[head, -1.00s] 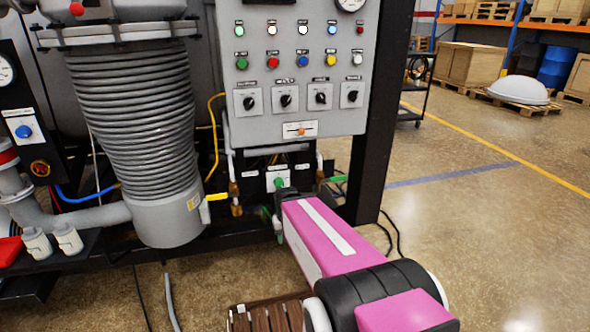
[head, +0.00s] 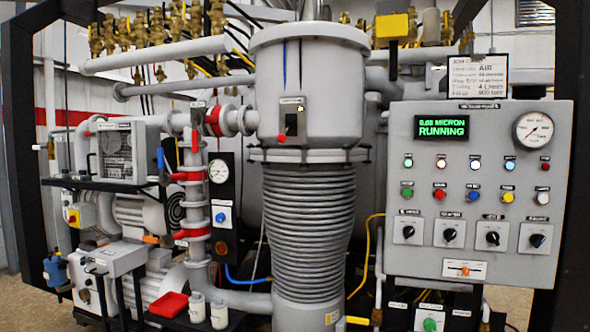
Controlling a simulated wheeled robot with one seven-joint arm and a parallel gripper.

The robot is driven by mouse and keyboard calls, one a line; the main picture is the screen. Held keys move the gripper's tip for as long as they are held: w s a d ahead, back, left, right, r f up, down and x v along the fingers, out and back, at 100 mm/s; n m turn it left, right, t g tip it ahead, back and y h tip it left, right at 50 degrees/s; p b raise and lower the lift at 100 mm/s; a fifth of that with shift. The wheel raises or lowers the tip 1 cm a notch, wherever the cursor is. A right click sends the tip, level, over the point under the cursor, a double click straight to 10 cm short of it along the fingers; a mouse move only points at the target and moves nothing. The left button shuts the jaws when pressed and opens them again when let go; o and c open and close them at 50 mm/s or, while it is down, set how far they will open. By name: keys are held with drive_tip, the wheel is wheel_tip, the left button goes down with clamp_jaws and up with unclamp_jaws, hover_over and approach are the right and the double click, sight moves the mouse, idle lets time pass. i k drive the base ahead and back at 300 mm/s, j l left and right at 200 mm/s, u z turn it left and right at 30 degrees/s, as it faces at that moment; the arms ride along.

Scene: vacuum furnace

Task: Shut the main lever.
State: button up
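I cannot tell which handle is the main lever, as no label is readable. A small switch box (head: 293,118) with a dark face sits on the grey chamber (head: 318,85) at the centre, with a thin blue upright strip (head: 285,65) above it. A red-handled valve (head: 190,176) is on the vertical pipe to the left. A yellow handle (head: 358,320) shows at the bottom edge. A small orange slider (head: 465,270) sits low on the control panel (head: 395,255). My gripper is not in view.
The panel display (head: 442,128) reads "0.03 MICRON RUNNING". Rotary knobs (head: 450,234) and coloured lights line the panel. A pump (head: 125,210) and shelf equipment (head: 125,150) stand left. A red tray (head: 168,305) and white containers (head: 219,313) sit low at the front. Dark frame posts flank the machine.

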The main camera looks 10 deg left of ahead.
sight(281, 138)
drive_tip(key=u, duration=1.2)
